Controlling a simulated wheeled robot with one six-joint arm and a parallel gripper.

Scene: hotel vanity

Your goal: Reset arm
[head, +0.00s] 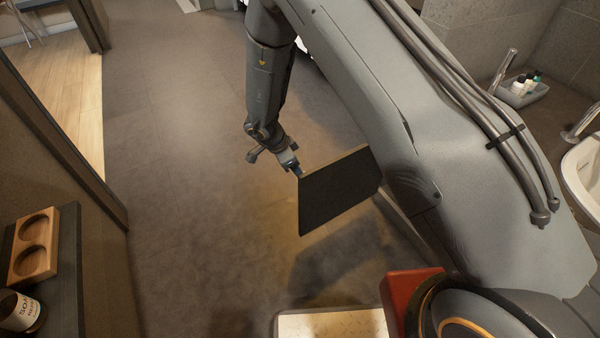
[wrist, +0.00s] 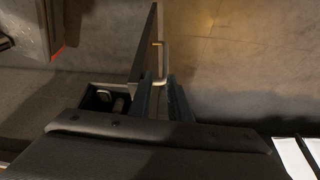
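My gripper (head: 292,168) is out over the floor at the end of my arm, beside the edge of a dark panel (head: 340,192). In the wrist view my gripper (wrist: 161,98) has its two fingers apart, with a gap between them. The panel looks like the front of a pulled-out drawer (wrist: 98,78), with small dark items (wrist: 104,97) inside.
A washbasin (head: 586,172) and a grey tray of small bottles (head: 522,92) are at the right. A wooden holder (head: 36,246) and a labelled jar (head: 20,311) sit on a dark shelf at the lower left. The floor (head: 180,150) left of the gripper is clear.

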